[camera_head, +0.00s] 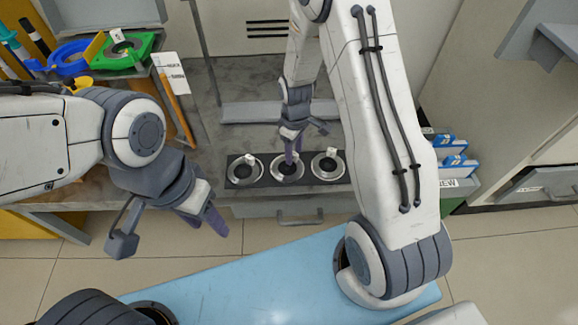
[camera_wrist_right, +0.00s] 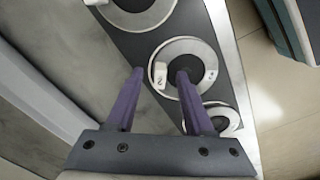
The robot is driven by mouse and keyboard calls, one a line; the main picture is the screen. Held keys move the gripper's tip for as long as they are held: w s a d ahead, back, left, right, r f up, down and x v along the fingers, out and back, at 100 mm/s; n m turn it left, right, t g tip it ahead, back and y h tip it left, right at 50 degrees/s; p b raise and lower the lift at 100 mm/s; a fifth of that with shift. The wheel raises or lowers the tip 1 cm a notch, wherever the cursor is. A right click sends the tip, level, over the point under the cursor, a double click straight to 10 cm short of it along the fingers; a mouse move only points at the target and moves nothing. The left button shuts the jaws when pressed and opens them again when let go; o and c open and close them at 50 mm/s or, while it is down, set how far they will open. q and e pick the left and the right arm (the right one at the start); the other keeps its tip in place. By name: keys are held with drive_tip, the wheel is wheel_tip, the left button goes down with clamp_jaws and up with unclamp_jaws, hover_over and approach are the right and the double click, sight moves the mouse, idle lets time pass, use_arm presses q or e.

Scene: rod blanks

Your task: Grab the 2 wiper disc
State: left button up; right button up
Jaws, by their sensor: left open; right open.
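Three pale discs with dark centres lie in a row on a dark strip (camera_head: 262,181). They are a left disc (camera_head: 236,178), a middle disc (camera_head: 275,174) and a right disc (camera_head: 318,174), each with a small white tag. In the right wrist view, the middle disc (camera_wrist_right: 190,49) has a tag with a mark resembling a 2, too small to be sure. My right gripper (camera_head: 292,153) is open and empty over the middle disc. One purple finger overlaps its centre in the wrist view (camera_wrist_right: 160,72). My left gripper (camera_head: 168,224) is open and empty, left of the strip.
A green holder (camera_head: 130,58) and a blue ring (camera_head: 70,60) sit at the upper left. Blue-and-white boxes (camera_head: 455,160) stand at the right. A drawer handle (camera_head: 300,218) is below the discs. The grey worktop (camera_head: 240,80) behind them is largely clear.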

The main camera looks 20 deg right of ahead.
clamp_jaws()
drive_tip(key=shift+r, duration=0.15)
